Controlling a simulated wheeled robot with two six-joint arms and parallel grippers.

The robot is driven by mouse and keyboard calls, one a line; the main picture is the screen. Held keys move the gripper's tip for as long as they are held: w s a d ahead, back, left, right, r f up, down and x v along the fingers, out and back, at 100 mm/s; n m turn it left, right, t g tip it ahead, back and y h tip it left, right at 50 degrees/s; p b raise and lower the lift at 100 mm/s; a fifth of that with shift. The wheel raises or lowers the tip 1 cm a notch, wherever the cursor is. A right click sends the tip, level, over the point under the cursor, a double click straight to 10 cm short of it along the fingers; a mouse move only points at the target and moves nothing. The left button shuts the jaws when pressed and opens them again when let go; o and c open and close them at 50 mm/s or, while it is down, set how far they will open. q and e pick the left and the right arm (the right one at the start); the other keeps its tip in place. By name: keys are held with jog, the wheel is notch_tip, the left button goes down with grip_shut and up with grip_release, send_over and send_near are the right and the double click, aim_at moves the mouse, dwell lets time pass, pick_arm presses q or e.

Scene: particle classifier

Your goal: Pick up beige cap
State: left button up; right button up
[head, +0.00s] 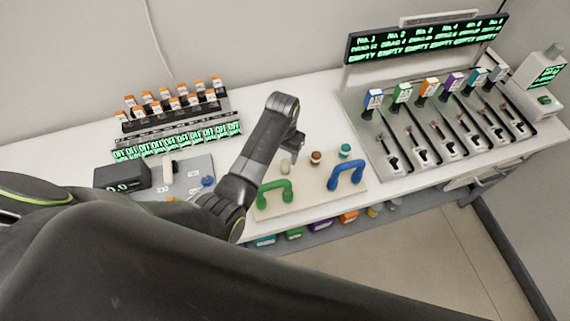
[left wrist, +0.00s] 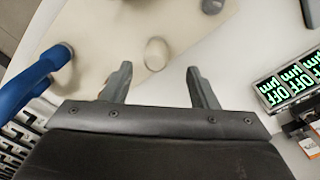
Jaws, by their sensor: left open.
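The beige cap (head: 285,165) stands on the cream board (head: 325,197) in the head view, left of a brown cap and a teal cap. In the left wrist view the beige cap (left wrist: 157,54) shows as a pale round shape, centred between the fingertips. My left gripper (head: 295,147) is above the board close to the beige cap. It is open in the left wrist view (left wrist: 159,68), with nothing visibly held. The gap in height to the cap is hard to tell. My right gripper is not in view.
A green handle (head: 274,192) and a blue handle (head: 346,174) stand up from the board. The brown cap (head: 316,157) and teal cap (head: 345,151) are near. A vial rack (head: 178,127) is at left, a dispenser row (head: 440,125) at right.

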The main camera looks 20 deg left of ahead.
aim_at(285, 162)
pick_arm(q)
jog(key=shift+f, duration=0.35)
jog(key=f, duration=0.2)
jog(key=f+p, duration=0.1)
jog(key=shift+d+f, duration=0.25)
jog(key=shift+f, duration=0.1)
jog(key=shift+w+f, duration=0.1)
jog(key=shift+f, duration=0.5)
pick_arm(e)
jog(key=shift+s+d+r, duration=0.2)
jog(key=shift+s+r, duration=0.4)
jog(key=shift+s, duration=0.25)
pick_arm(q)
jog(key=c, duration=0.9)
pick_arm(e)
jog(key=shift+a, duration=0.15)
